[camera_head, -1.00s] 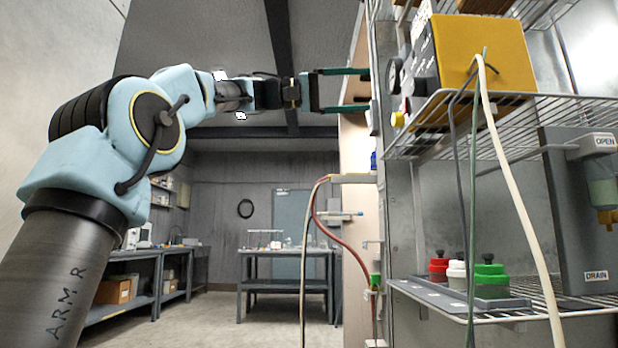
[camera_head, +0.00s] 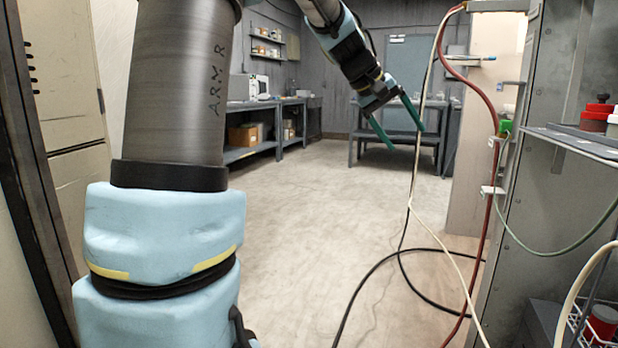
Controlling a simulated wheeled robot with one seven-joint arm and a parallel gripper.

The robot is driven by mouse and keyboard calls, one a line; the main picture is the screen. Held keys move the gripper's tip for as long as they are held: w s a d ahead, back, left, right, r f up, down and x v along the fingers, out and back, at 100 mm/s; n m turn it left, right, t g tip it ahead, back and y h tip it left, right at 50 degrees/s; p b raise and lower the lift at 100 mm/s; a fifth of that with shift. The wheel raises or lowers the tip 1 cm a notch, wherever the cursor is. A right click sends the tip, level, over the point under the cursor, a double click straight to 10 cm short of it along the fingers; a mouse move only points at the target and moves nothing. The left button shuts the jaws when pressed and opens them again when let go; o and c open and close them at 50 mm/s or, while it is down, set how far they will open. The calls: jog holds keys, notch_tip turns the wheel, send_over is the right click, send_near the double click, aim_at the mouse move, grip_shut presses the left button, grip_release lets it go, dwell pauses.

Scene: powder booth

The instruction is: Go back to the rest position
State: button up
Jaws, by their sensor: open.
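My gripper (camera_head: 408,137) hangs in the upper middle of the head view, pointing down and to the right. Its two green fingers are spread apart with nothing between them. A pale hose hangs in line with the right finger; I cannot tell whether they touch. My arm fills the left side, with the dark upper link marked "ARM R" and light blue joints below it. The part of the arm joining the upper link to the wrist lies above the picture edge.
A metal rack (camera_head: 575,142) with a red-capped container (camera_head: 598,115) stands at the right. A red hose (camera_head: 487,93) hangs beside it and a black cable (camera_head: 385,262) loops on the floor. Workbenches (camera_head: 250,152) line the back left. The middle floor (camera_head: 290,230) is clear.

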jog(key=s+a+f+n+y, duration=0.1)
jog(key=s+a+f+y, duration=0.2)
jog(key=a+f, duration=0.5)
jog(key=s+a+f+y, duration=0.2)
jog(key=s+a+f, duration=0.1)
jog(key=a+f, duration=0.6)
jog(key=s+a+f+g+y, duration=0.1)
jog(key=s+a+f+y, duration=0.2)
jog(key=s+a+f, duration=0.65)
notch_tip(320, 180, up, 28)
jog(key=s+p, duration=0.1)
jog(key=p, duration=2.6)
jog(key=shift+a+m, duration=0.2)
jog(key=shift+m, duration=0.2)
jog(key=shift+r, duration=0.1)
